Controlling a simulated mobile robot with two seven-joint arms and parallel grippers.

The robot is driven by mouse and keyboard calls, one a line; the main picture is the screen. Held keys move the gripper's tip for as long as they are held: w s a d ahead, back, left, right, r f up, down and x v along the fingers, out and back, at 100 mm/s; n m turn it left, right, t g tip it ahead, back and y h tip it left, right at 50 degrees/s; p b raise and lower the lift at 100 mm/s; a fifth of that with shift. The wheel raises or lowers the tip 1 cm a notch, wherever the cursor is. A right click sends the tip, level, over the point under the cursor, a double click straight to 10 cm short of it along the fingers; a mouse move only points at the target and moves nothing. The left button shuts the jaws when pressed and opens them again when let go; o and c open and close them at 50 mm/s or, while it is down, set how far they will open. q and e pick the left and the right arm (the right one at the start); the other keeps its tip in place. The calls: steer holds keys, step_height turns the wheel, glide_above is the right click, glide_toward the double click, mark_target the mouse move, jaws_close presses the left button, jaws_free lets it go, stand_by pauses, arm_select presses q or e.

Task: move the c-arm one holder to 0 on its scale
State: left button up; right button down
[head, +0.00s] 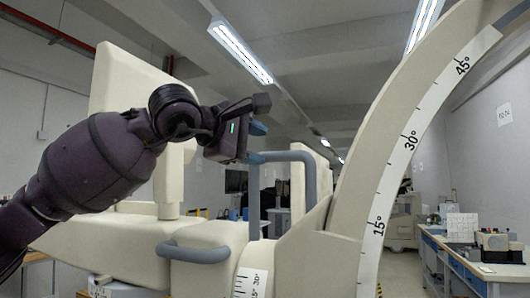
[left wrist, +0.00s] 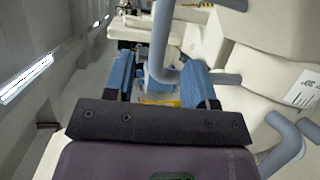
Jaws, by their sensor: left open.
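The cream C-arm arc (head: 400,130) curves up the right of the head view. Its white scale strip (head: 412,140) shows 15°, 30° and 45°; no 0 is visible on it. A cream holder body (head: 310,262) is beside the arc's lower part. A second, partly cut-off scale plate (head: 252,284) is at the bottom. A blue-grey bar handle (head: 309,180) rises near the holder. My left gripper (head: 256,143) is open at the handle's upper left. In the left wrist view, the handle (left wrist: 160,40) appears between the blue fingertips (left wrist: 160,72); I cannot tell whether it touches them.
A lower blue-grey handle (head: 195,254) sticks out from the cream housing (head: 110,250). A large cream panel (head: 125,85) stands behind my left arm. A blue-edged workbench (head: 470,265) with equipment is at the right, with open floor between it and the arc.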

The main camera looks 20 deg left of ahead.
arm_select(q)
steer(key=shift+v, duration=1)
arm_select(e)
steer(key=shift+w+a+r, duration=0.1)
steer(key=shift+w+r, duration=0.15)
steer(key=shift+w, duration=0.3)
steer(key=shift+s+f, duration=0.1)
steer(key=shift+s+f, duration=0.35)
steer(key=shift+s, duration=0.15)
